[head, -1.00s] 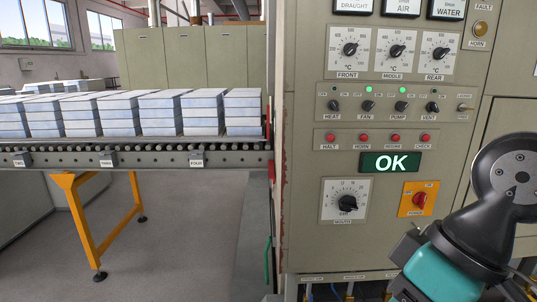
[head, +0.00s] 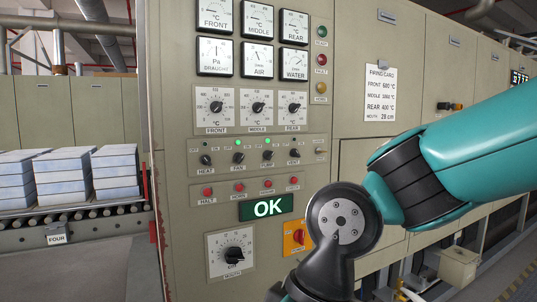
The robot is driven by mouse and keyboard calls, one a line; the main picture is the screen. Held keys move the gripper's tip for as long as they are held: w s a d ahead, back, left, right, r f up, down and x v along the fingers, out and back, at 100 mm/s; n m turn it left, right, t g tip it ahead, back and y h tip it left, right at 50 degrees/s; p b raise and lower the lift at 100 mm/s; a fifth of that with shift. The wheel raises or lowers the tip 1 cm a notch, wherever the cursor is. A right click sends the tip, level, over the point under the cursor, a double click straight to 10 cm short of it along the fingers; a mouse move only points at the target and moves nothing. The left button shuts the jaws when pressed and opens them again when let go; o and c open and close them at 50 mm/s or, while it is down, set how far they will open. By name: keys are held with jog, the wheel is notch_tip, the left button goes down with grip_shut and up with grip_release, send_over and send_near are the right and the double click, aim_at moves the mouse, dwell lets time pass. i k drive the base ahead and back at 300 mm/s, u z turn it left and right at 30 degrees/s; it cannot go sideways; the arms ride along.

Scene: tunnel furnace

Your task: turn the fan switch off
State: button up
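The fan switch (head: 238,157) is a small black knob on the grey control panel (head: 180,180), second from the left in a row above the label FAN. The green lamp (head: 238,142) above it is lit. The heat switch (head: 205,160) is to its left, and the pump switch (head: 268,155) and vent switch (head: 294,153) are to its right. The pump's lamp (head: 268,140) is also lit green. My arm comes in from the right and bends down in front of the panel's lower right. My gripper is below the picture's bottom edge, so its fingers are hidden.
Below the switches are several red buttons (head: 238,188), a green OK display (head: 267,207), a mouth dial (head: 233,255) and an orange plate with a red switch (head: 298,237), partly covered by my arm. Gauges and temperature dials (head: 216,107) sit above. A roller conveyor (head: 90,215) carries stacked blocks at left.

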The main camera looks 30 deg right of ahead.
aim_at(238, 157)
jog(key=u, duration=1.4)
jog(key=k, duration=1.05)
jog(key=z, duration=0.55)
jog(key=i, duration=0.85)
